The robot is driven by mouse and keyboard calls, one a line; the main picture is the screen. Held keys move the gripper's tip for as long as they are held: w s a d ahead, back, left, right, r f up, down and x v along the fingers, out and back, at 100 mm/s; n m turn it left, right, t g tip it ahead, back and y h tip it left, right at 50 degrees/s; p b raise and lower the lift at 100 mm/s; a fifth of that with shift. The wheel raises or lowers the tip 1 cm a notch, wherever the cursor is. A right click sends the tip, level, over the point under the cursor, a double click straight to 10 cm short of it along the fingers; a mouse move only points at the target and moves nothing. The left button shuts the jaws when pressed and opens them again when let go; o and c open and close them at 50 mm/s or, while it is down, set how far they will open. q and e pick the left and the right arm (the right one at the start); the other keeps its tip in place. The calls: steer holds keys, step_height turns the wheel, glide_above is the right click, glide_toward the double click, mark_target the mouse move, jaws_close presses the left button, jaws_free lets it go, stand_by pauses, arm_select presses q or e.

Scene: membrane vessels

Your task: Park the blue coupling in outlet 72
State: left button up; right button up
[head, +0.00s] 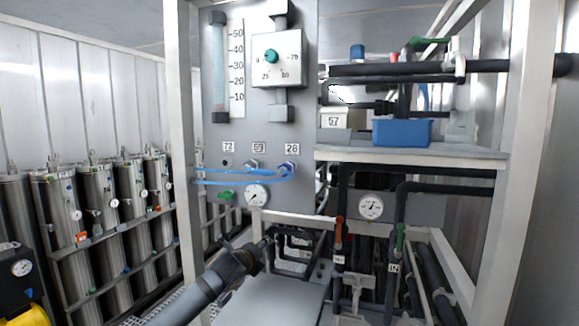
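The blue coupling (287,168) sits on the outlet under the label 28 on the grey panel. Blue hose (240,183) runs from it to the left, in two strands across the panel. Outlet 72 (227,161) is the left one of the row, a small dark fitting under its label, with no coupling seen on it. My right gripper is out of view.
Outlet 59 (252,165) lies between the other two outlets. A round gauge (256,195) sits below the row. A shelf (410,152) with a blue bin (402,132) juts out at right. Black pipes (343,195) run below it. Steel vessels (95,195) stand at left.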

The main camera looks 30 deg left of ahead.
arm_select(q)
steer(key=s+d+r+m+t+p, duration=0.1)
steer(key=s+d+r+m, duration=0.15)
steer(key=r, duration=0.55)
steer(key=s+d+r+m+t+p, duration=0.1)
steer(key=d+r+m, duration=0.25)
steer(key=r, duration=0.55)
steer(key=m+t+p, duration=0.1)
steer(key=m+t, duration=0.1)
steer(key=m, duration=0.4)
glide_toward(282, 172)
steer(key=x, duration=0.4)
steer(key=shift+a, duration=0.25)
steer(key=shift+s+d+r+m+h, duration=0.15)
steer(key=shift+s+d+m+h, duration=0.1)
steer(key=shift+s+m+h, duration=0.05)
steer(key=shift+w+a, duration=0.1)
steer(key=p+x, duration=0.2)
steer(key=p, duration=0.1)
steer(key=p+x, duration=0.3)
steer(key=p, duration=0.1)
steer(key=p+x, duration=0.2)
steer(key=p, duration=0.2)
steer(key=shift+w+r, duration=0.2)
steer(key=shift+r, duration=0.1)
steer(key=shift+w+a+f+p, duration=0.2)
steer(key=shift+w+p, duration=0.3)
steer(key=shift+p, duration=0.3)
steer(key=shift+w+f, duration=0.15)
steer(key=shift+w, duration=0.15)
